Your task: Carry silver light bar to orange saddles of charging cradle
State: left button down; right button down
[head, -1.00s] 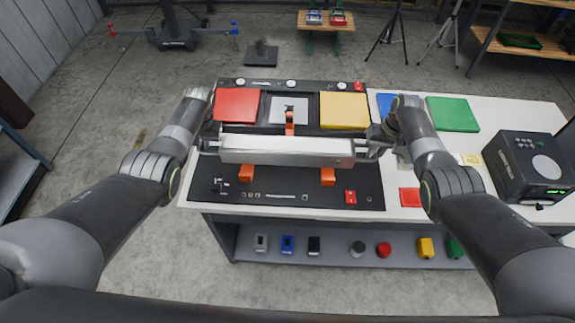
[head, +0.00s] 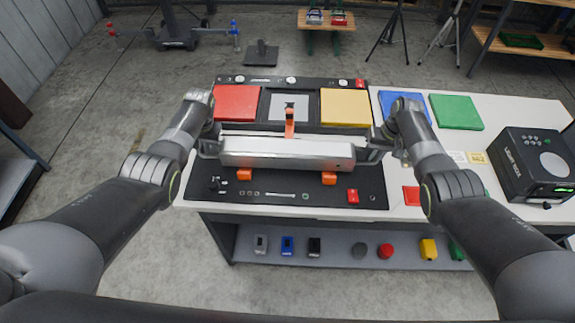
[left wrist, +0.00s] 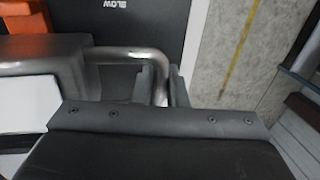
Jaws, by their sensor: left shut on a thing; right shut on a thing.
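The silver light bar (head: 287,153) is held level between my two grippers, crosswise above the black panel on the table. My left gripper (head: 210,146) is shut on its left end handle. In the left wrist view the bent metal handle (left wrist: 125,54) passes between my left fingers (left wrist: 165,88). My right gripper (head: 374,151) is shut on the right end handle. Orange saddles of the charging cradle show just below the bar's front edge, one at left (head: 244,174) and one at right (head: 329,178). An orange upright (head: 289,122) stands behind the bar. The bar hides any contact with the saddles.
Red (head: 237,102) and yellow (head: 345,107) pads lie behind the bar. Blue (head: 398,101) and green (head: 456,112) pads lie to the right, with a black box (head: 532,165) at the right end. A lower shelf (head: 330,246) holds several small items.

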pick_arm(q)
jog(key=shift+w+f+b, duration=0.1)
jog(key=shift+f+b, duration=0.55)
jog(key=shift+f, duration=0.05)
pick_arm(e)
jog(key=shift+w+f, duration=0.1)
jog(key=shift+f, duration=0.55)
pick_arm(q)
jog(key=c, duration=1.9)
grip_release()
jog(key=shift+f, duration=0.2)
pick_arm(e)
jog(key=c, duration=1.9)
grip_release()
jog(key=shift+f, duration=0.2)
pick_arm(q)
jog(key=o, duration=0.4)
jog(key=shift+s+r, duration=0.2)
pick_arm(e)
jog(key=o, duration=0.4)
jog(key=shift+s+r, duration=0.15)
jog(key=shift+s, duration=0.05)
pick_arm(q)
jog(key=shift+o, duration=0.2)
pick_arm(e)
jog(key=shift+o, duration=0.2)
